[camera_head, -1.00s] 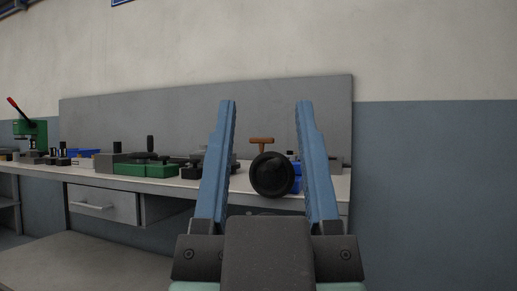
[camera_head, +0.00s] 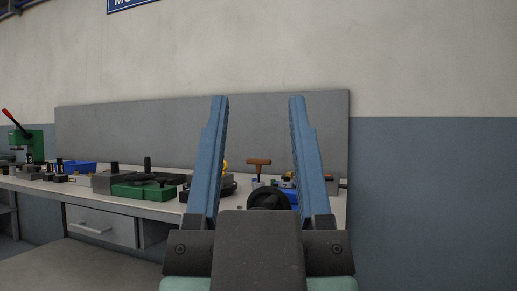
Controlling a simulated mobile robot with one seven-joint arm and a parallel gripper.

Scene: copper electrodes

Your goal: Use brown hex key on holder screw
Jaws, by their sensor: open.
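The brown T-shaped hex key (camera_head: 259,163) stands upright on the bench, its crossbar handle showing between my fingers. My gripper (camera_head: 258,100) is open and empty, its two blue fingers pointing up in the picture, one on each side of the key's outline. It looks to be still some way in front of the key. The key's lower end is hidden behind a round black knob (camera_head: 268,195). I cannot make out the holder screw.
The bench (camera_head: 70,190) runs along a grey back panel (camera_head: 130,130). Green boxes (camera_head: 145,190), a blue bin (camera_head: 80,167) and several small tools stand on it to the left. A green press (camera_head: 28,143) is at far left. The wall at right is bare.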

